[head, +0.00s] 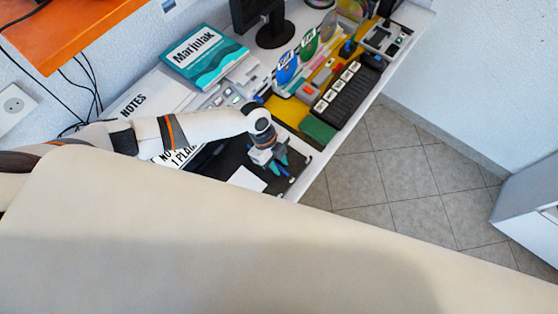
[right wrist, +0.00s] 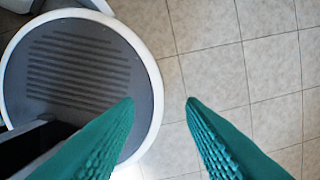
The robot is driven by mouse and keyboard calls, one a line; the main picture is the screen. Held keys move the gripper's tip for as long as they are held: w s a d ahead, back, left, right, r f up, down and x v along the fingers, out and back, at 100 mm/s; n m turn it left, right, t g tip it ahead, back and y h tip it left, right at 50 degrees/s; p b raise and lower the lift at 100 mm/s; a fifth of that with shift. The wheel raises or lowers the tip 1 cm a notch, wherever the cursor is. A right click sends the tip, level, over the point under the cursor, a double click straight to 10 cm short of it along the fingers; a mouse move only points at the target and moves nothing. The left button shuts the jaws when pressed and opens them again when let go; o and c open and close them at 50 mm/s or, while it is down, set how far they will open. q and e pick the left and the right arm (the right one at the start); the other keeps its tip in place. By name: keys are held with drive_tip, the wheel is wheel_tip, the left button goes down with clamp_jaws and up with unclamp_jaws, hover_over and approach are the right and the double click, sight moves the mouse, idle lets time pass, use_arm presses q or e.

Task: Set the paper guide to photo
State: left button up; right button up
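My left gripper (head: 279,165) reaches down over a black surface (head: 231,162) at the front edge of the white desk. Its teal fingertips are small here, and I cannot tell whether they are apart or closed. A small blue piece (head: 284,172) shows right beside the fingertips; whether it is the paper guide, or touches them, is unclear. A white sheet (head: 247,179) lies on the black surface just left of the gripper. No photo mark can be read. My right gripper (right wrist: 160,100) is open and empty above the tiled floor in the right wrist view.
Behind the gripper are a green block (head: 318,129), a black rack with white labels (head: 344,91) and yellow pieces. A teal book (head: 204,57) and a monitor stand (head: 275,32) are farther back. Tiled floor (head: 385,165) is clear right of the desk.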

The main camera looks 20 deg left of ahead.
use_arm(q)
drive_tip(key=shift+f, duration=0.2)
clamp_jaws()
use_arm(e)
drive_tip(key=shift+s+d, duration=0.25)
drive_tip(key=shift+s, duration=0.65)
drive_tip(key=shift+w, duration=0.1)
